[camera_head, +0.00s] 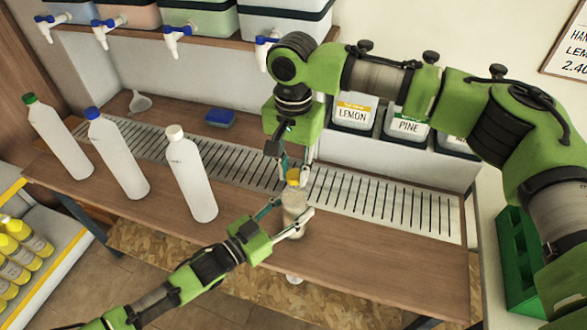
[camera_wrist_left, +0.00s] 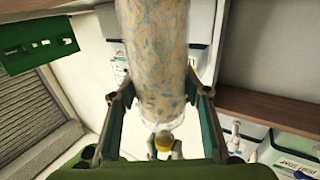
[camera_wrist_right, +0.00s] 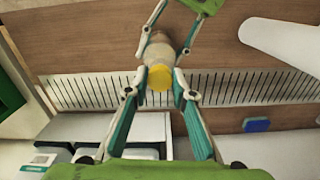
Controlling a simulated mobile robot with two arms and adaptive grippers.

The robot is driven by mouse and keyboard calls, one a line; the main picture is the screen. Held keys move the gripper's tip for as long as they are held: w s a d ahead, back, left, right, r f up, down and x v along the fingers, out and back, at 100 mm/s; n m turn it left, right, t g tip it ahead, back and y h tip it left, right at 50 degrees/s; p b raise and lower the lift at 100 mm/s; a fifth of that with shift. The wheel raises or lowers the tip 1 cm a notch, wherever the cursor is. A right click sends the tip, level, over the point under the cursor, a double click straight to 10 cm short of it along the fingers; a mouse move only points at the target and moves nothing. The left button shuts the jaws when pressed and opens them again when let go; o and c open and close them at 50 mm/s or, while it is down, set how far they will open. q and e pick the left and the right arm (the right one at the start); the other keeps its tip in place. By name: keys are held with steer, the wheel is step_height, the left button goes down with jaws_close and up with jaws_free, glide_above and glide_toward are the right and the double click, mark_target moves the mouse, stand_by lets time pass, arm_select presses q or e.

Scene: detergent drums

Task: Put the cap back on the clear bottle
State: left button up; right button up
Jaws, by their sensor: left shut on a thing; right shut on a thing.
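The clear bottle (camera_head: 294,202) stands roughly upright at the middle of the wooden counter, with the room showing through its wall in the left wrist view (camera_wrist_left: 155,60). My left gripper (camera_head: 289,221) is shut around its body from the front left. The yellow cap (camera_head: 293,177) is directly above the bottle's neck, and it also shows in the right wrist view (camera_wrist_right: 160,77). My right gripper (camera_head: 294,172) points down and is shut on the cap. The cap is at or very close to the mouth; I cannot tell whether it is seated.
White bottles with a green cap (camera_head: 57,135), a blue cap (camera_head: 120,158) and a white cap (camera_head: 192,178) stand to the left. A slotted drain (camera_head: 380,200) runs behind. A blue sponge (camera_head: 220,117) and funnel (camera_head: 139,101) lie at the back. Drums with taps sit on the shelf above.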

steer(key=shift+f, duration=0.55)
steer(key=m, duration=0.7)
steer(key=shift+a, duration=0.1)
steer(key=m, duration=0.5)
steer(key=shift+w+f+m, duration=0.1)
steer(key=shift+m, duration=0.2)
steer(key=m, duration=0.3)
steer(key=shift+w+m, duration=0.1)
steer(key=shift+m, duration=0.3)
steer(key=o, duration=0.7)
